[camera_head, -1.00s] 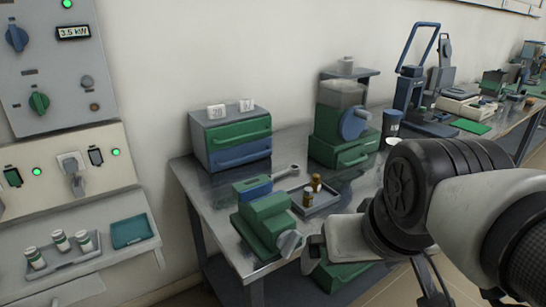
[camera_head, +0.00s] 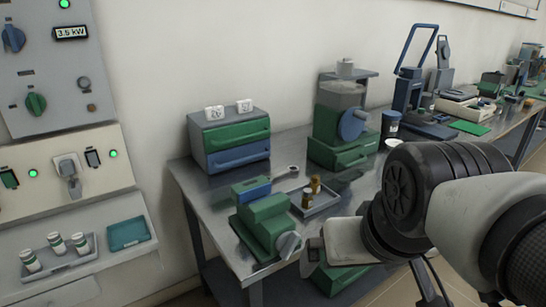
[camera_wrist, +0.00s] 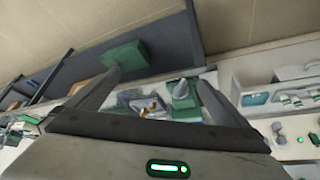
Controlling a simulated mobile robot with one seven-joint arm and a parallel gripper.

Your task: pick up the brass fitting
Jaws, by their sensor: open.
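Two small upright brass-coloured pieces stand in a shallow grey tray (camera_head: 326,203) on the metal bench. The rear one (camera_head: 315,184) looks like the brass fitting; the front one (camera_head: 307,198) is darker with a pale band. In the wrist view, brass-coloured pieces (camera_wrist: 148,108) show beyond the gripper body, low between the fingers, too small to tell apart. My gripper (camera_head: 308,252) is in front of the tray, near the bench's front edge, apart from the pieces. In the wrist view its two fingers (camera_wrist: 157,78) are spread wide with nothing between them.
A green vise-like device (camera_head: 262,225) stands left of the tray, close to my gripper. A green-and-blue drawer unit (camera_head: 230,142) and a green machine (camera_head: 342,125) stand behind. The metal bench (camera_head: 215,205) has bare room at its left front.

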